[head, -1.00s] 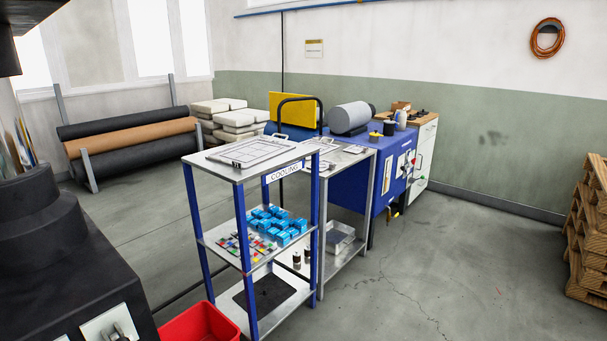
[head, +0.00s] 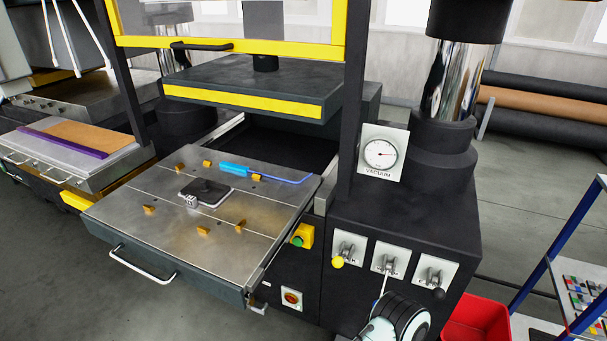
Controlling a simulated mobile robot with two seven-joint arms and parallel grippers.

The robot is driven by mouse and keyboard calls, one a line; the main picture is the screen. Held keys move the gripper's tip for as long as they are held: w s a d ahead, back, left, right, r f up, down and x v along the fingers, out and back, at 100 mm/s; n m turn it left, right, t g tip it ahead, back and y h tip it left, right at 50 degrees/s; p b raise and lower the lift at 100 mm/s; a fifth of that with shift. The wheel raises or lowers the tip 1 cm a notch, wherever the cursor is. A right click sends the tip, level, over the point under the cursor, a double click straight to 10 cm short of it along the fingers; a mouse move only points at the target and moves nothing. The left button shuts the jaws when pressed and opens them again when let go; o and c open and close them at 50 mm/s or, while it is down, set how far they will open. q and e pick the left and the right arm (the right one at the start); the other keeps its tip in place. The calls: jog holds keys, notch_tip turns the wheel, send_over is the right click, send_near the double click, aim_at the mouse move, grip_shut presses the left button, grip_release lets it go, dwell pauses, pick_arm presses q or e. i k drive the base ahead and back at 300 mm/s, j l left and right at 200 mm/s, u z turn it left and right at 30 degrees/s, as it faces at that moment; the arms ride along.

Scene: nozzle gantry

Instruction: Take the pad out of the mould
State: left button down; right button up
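A small dark, flat piece, apparently the pad (head: 208,188), lies in a shallow pale-rimmed mould (head: 216,204) on the pulled-out metal press table. A small silver block (head: 191,201) with dark marks sits at the mould's front left edge. At this size I cannot tell how firmly the pad is seated. A rounded white and black part of my arm shows at the bottom, right of centre. I cannot make out fingers on it, and neither gripper is in view.
The press table (head: 150,230) has several brass clips, a blue-handled tool (head: 240,170) and a front handle (head: 140,265). The raised platen (head: 240,95) hangs behind. The lever panel (head: 390,258), red bin (head: 475,322) and blue-post shelf (head: 560,265) stand right. Floor at left front is clear.

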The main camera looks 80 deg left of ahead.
aim_at(210, 192)
jog(key=u, duration=2.8)
jog(key=j+u, duration=0.25)
jog(key=j, duration=0.9)
